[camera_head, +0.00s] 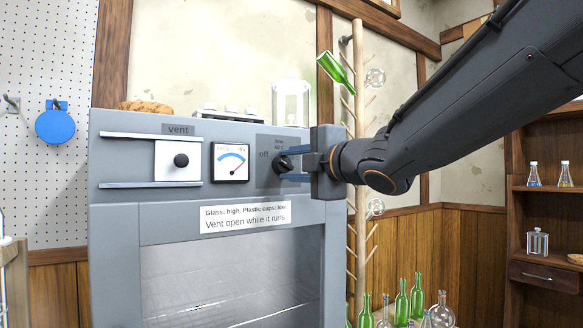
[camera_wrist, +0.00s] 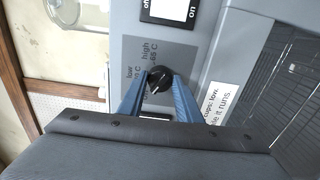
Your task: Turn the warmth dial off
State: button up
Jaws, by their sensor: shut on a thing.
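The warmth dial (camera_head: 284,163) is a black round knob on a dark grey plate at the right of the grey cabinet's front panel. The word "off" is printed to its left; other labels above it are partly hidden by my gripper. In the wrist view the dial (camera_wrist: 160,80) sits between the two blue fingertips, with "low" and "high" labels beside it. My gripper (camera_head: 290,164) reaches in from the right and is shut on the dial; it also shows in the wrist view (camera_wrist: 160,88). The dial's exact pointer setting is hard to read.
A gauge (camera_head: 230,163) and a vent slider (camera_head: 178,161) are left of the dial. A glass jar (camera_head: 291,102) stands on the cabinet top (camera_head: 225,124). A bottle rack (camera_head: 359,150) with a green bottle (camera_head: 335,71) stands behind my gripper. An on/off switch (camera_wrist: 172,10) is near the dial.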

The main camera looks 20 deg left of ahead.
jog(key=o, duration=1)
jog(key=shift+o, duration=0.2)
jog(key=shift+d, duration=0.1)
jog(key=v, duration=0.7)
jog(key=shift+s+d, duration=0.2)
jog(key=shift+s, duration=0.1)
